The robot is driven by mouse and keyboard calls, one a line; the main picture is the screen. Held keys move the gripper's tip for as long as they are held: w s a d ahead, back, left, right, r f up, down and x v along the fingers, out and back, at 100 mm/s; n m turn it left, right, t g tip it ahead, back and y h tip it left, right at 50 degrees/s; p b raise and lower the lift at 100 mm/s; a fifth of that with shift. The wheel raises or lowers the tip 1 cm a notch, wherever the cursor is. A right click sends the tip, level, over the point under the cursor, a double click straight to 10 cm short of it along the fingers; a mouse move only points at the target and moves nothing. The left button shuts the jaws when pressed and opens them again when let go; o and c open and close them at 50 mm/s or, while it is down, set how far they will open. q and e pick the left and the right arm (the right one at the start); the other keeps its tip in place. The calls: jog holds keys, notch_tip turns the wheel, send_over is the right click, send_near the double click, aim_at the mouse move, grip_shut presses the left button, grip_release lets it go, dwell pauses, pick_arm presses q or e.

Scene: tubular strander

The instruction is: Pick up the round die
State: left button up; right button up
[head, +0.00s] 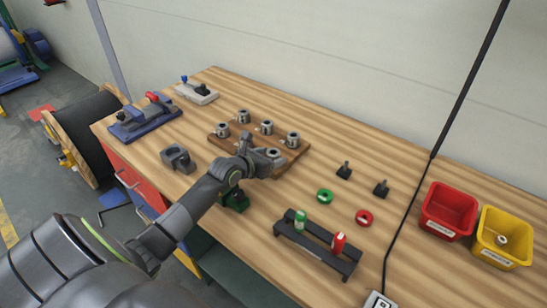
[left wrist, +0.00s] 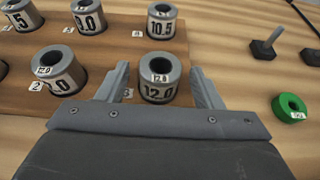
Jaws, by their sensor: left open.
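Several round grey metal dies stand on a brown wooden board (head: 254,134). The die labelled 12.0 (left wrist: 159,90) stands upright at the board's near edge in the left wrist view, and it also shows beside my gripper in the head view (head: 275,154). My left gripper (left wrist: 162,84) is open, with one finger on each side of this die. Gaps show between the fingers and the die, and the die still rests on the board. In the head view my left gripper (head: 263,156) partly hides the board. My right gripper is not in view.
Close by stand the dies labelled 10.5 (left wrist: 161,22) and 9.0 (left wrist: 89,17). A green ring (head: 325,196) and a red ring (head: 364,217) lie on the wooden bench. Red (head: 449,208) and yellow (head: 502,238) bins stand at the right.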

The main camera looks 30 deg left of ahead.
aim_at(271, 154)
pick_arm(q)
jog(key=shift+w+f, duration=0.15)
jog(key=shift+w, duration=0.05)
grip_shut()
dwell(0.4)
jog(key=shift+r, duration=0.2)
notch_tip(271, 154, up, 10)
jog(key=shift+f+b, duration=0.1)
jog(key=shift+b, duration=0.3)
